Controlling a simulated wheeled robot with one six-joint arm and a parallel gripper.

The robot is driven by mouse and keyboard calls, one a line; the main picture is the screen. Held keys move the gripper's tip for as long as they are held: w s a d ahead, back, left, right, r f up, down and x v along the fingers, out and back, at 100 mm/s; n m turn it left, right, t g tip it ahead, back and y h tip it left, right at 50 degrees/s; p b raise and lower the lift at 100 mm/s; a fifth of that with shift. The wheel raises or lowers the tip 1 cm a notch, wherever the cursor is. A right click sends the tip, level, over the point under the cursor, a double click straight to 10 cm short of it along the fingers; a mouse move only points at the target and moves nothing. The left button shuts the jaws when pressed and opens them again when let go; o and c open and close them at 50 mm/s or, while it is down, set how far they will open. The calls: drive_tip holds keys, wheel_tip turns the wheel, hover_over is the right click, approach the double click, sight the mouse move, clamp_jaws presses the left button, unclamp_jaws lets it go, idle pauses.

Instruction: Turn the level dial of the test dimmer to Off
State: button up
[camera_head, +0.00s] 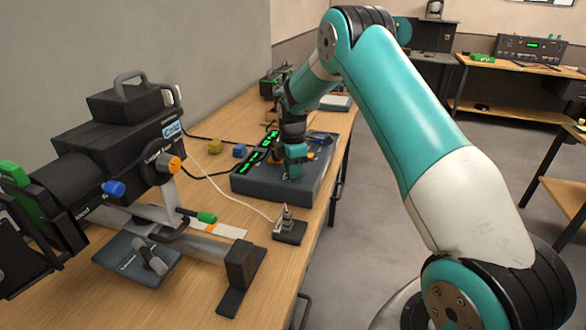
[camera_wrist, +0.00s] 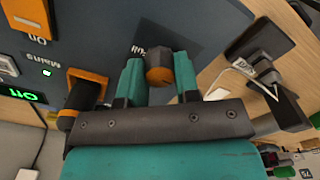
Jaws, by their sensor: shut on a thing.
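The dark grey dimmer box (camera_head: 262,184) lies on the wooden bench in the head view, with green lit displays on its far left side. My gripper (camera_head: 295,172) is down at its top. In the wrist view, my gripper (camera_wrist: 160,82) has its teal fingers on either side of a small dark dial with an orange face (camera_wrist: 159,72) and is shut on it. A label beside this dial is partly hidden, so I cannot read its name. A green display (camera_wrist: 22,94) on the panel reads "Off", upside down.
A black-and-orange knob (camera_wrist: 86,92) stands left of my fingers, and an orange rocker switch (camera_wrist: 28,20) is farther up. A stage lamp (camera_head: 112,150) stands at the left of the bench. A small plug-like device (camera_head: 289,228) sits in front of the box.

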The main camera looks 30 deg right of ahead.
drive_tip(key=shift+w+r+n, duration=0.2)
drive_tip(key=shift+n, duration=0.5)
drive_tip(key=o, duration=0.9)
drive_tip(key=shift+s+f, duration=0.1)
wheel_tip(320, 180, up, 17)
drive_tip(key=shift+r+b, duration=0.2)
drive_tip(key=shift+b, duration=0.95)
